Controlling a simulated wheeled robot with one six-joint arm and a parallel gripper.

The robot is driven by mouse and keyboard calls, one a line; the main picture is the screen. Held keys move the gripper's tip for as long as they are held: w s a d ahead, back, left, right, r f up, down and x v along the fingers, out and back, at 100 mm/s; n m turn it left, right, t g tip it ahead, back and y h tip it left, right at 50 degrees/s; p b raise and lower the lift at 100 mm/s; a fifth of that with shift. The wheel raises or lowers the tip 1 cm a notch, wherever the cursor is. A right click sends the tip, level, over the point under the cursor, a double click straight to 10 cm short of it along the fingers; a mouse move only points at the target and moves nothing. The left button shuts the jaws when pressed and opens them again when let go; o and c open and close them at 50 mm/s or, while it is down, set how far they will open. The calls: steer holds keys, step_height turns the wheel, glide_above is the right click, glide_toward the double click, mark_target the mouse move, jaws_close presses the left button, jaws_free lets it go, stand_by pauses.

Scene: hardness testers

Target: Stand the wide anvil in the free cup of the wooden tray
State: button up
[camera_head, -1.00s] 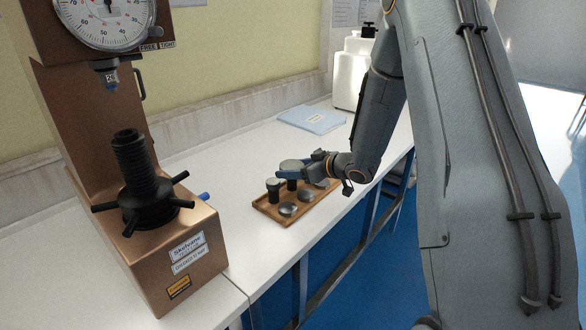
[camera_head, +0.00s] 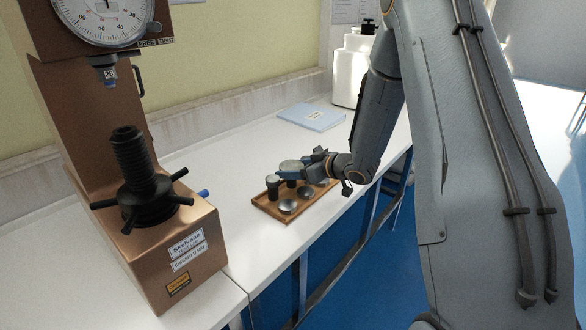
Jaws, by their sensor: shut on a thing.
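The wide anvil (camera_head: 289,165) has a broad, pale round top with a dark part below it. My gripper (camera_head: 295,172) is shut on it and holds it over the back part of the wooden tray (camera_head: 264,208). The anvil's lower end is partly hidden, so I cannot tell whether it is in a cup or just above one. A dark upright cylinder (camera_head: 272,189) stands in the tray to its left. Silvery round pieces (camera_head: 287,206) sit in the front part. The tray's right side is partly hidden by my gripper, and no empty cup shows clearly.
The brown hardness tester (camera_head: 170,255) with its black spoked wheel (camera_head: 150,205) stands at the left. A blue booklet (camera_head: 311,117) and a white container (camera_head: 350,75) are farther back. The white bench is clear around the tray; its front edge is close by.

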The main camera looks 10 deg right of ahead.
stand_by(0.3)
steer(key=o, duration=1.1)
steer(key=shift+c, duration=0.2)
steer(key=shift+f, duration=0.15)
steer(key=shift+c, duration=1.2)
steer(key=s+d+p, duration=0.2)
steer(key=s, duration=0.1)
steer(key=s+d, duration=0.1)
steer(key=shift+s+d+r+p, duration=0.2)
steer(key=shift+s+r+p, duration=0.1)
steer(key=shift+p, duration=0.1)
steer(key=shift+s+d, duration=0.35)
steer(key=shift+s, duration=0.2)
